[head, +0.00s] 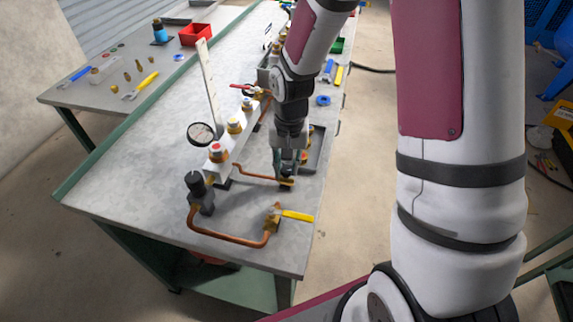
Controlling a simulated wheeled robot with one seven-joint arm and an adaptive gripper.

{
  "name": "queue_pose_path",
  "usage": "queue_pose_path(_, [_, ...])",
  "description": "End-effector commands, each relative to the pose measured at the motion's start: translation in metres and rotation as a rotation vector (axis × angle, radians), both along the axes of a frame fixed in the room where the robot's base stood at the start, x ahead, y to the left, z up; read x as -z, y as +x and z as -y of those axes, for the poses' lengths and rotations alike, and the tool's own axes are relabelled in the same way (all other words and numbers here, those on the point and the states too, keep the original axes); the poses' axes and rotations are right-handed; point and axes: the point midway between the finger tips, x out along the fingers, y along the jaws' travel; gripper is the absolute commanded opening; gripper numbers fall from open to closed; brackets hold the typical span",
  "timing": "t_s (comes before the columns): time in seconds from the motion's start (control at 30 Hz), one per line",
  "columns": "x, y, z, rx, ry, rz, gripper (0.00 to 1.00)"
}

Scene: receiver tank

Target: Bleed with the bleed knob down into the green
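My gripper (287,174) points straight down at the right side of the bench, over the end of a short copper pipe (258,177). A small brass fitting with a dark top (287,183) sits right at the fingertips; it may be the bleed knob. I cannot tell whether the fingers touch it or how far apart they are. A black knob (195,183) stands upright on a block at the manifold's near end.
A yellow-handled valve (296,215) sits on the looped copper pipe (232,238) near the bench's front edge. A grey tray (317,150) lies just right of my gripper. The bench (125,185) is bare on the left.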

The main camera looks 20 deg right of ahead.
Motion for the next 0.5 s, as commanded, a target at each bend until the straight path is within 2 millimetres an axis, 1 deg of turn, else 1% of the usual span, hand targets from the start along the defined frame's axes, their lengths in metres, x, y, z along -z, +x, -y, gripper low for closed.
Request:
queue_pose_path(0.27, [-0.0002,0.0001,0.0,-0.014,0.0,0.0,0.0])
queue_pose_path(0.5, [-0.0006,0.0002,0.0001,-0.11,0.0,0.0,0.0])
